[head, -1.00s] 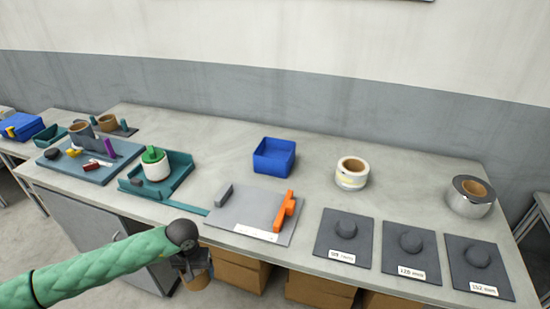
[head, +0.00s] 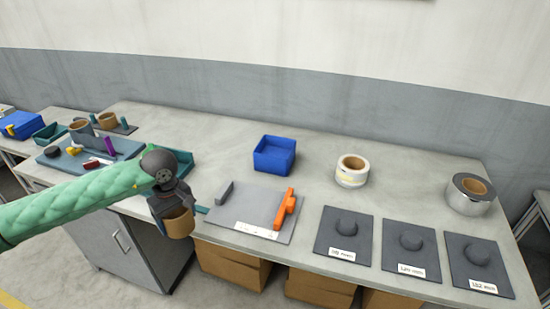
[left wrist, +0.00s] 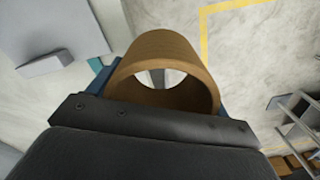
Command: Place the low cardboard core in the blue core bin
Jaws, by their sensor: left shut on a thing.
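My left gripper (head: 175,206) is shut on a brown cardboard core (head: 180,224), held at the table's front edge, left of the grey plate. In the left wrist view the core (left wrist: 165,62) shows as a short hollow ring between the jaws, its open end towards the camera. The blue core bin (head: 274,155) stands on the table behind the grey plate, to the right of and farther back than the gripper. I see nothing inside the bin from here. My right gripper is not in view.
A grey plate (head: 245,213) with an orange clamp (head: 285,209) lies right of the gripper. A white roll (head: 351,171) and a silver reel (head: 470,195) stand to the right. Dark label pads (head: 411,248) line the front right. Bare table surrounds the bin.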

